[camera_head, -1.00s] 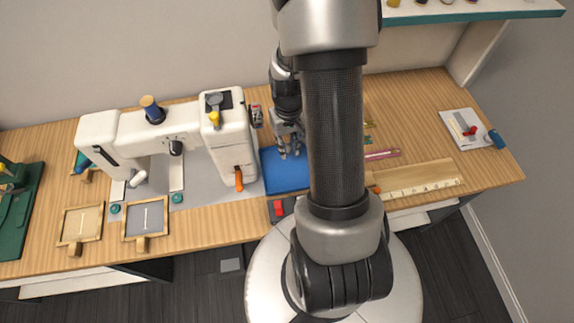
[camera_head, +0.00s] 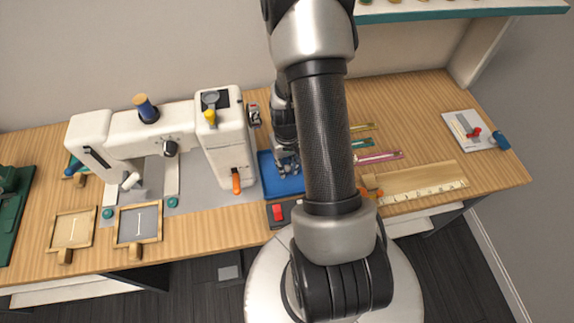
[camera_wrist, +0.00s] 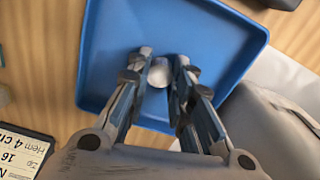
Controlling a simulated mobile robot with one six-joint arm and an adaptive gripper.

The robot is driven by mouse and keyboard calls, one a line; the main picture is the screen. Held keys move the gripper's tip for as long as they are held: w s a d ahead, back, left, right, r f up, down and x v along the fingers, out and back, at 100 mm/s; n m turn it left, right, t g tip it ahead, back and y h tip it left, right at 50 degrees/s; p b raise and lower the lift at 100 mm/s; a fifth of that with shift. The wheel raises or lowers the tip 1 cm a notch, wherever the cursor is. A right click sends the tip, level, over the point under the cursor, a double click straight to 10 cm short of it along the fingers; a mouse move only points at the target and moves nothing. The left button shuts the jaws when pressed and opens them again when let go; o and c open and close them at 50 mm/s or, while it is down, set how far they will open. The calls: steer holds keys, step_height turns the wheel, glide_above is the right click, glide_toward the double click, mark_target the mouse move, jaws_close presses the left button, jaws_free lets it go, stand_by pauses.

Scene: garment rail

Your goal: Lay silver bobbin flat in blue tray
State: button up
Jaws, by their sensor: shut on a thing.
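The blue tray (camera_head: 268,176) lies on the wooden table, right of the sewing machine; in the wrist view its floor (camera_wrist: 215,45) fills the upper middle. My gripper (camera_head: 288,172) is over the tray, its fingers pointing down; it also shows in the wrist view (camera_wrist: 160,72). The silver bobbin (camera_wrist: 158,73) shows as a pale round face between the two fingertips, and my gripper is shut on it. Whether the bobbin touches the tray floor I cannot tell. In the head view my arm covers the tray's right part, and the bobbin is too small to make out.
The white sewing machine (camera_head: 222,150) stands close to the tray's left side. A black box with a red switch (camera_head: 278,212) is in front of the tray. A wooden ruler board (camera_head: 420,182) lies to the right. A dark card with a white label (camera_wrist: 20,150) lies beside the tray.

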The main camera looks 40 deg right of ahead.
mark_target(287, 169)
steer(key=shift+f, duration=0.2)
steer(key=o, duration=0.7)
step_height(287, 169, up, 12)
steer(key=p, duration=0.4)
steer(key=shift+r+p, duration=0.25)
steer(key=shift+p, duration=0.1)
